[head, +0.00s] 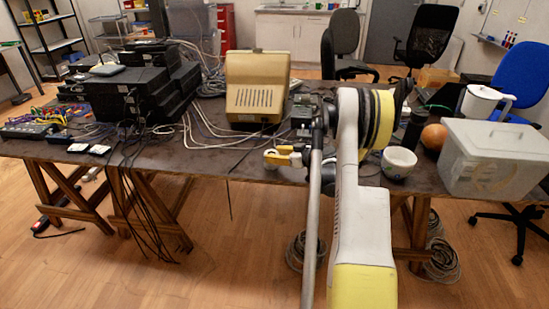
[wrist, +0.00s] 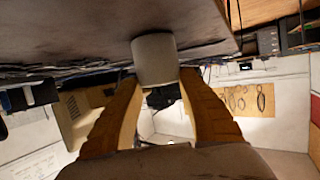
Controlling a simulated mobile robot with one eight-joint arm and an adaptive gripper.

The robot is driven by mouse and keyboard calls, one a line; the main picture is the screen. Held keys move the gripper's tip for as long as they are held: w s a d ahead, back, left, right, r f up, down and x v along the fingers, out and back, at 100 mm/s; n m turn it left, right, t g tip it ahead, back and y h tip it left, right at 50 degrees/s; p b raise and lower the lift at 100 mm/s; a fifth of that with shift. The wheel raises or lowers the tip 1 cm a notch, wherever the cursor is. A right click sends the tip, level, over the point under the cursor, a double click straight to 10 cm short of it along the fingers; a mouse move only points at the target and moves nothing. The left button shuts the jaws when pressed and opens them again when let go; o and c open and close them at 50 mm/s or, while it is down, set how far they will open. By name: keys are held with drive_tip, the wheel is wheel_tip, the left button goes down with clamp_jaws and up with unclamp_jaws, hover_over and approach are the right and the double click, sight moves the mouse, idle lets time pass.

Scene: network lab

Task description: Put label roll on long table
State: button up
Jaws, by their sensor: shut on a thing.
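The label roll (wrist: 154,60) is a pale grey-white cylinder between the two yellow-brown fingers of my gripper (wrist: 157,88) in the wrist view. My gripper is shut on it. In the head view my gripper (head: 284,156) is at the front edge of the long table (head: 215,158), left of my arm; the roll there is small and hard to make out. The dark table top (wrist: 70,35) fills the upper part of the wrist view, which appears upside down. The roll is at or very near the table surface; I cannot tell whether it touches.
A beige monitor (head: 257,88) stands behind my gripper, with loose cables (head: 205,125) to its left. Black network boxes (head: 125,95) are stacked at left. A white bowl (head: 398,163), an orange ball (head: 434,137) and a grey bin (head: 492,160) stand right of my arm.

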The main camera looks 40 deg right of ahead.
drive_tip(key=o, duration=1.2)
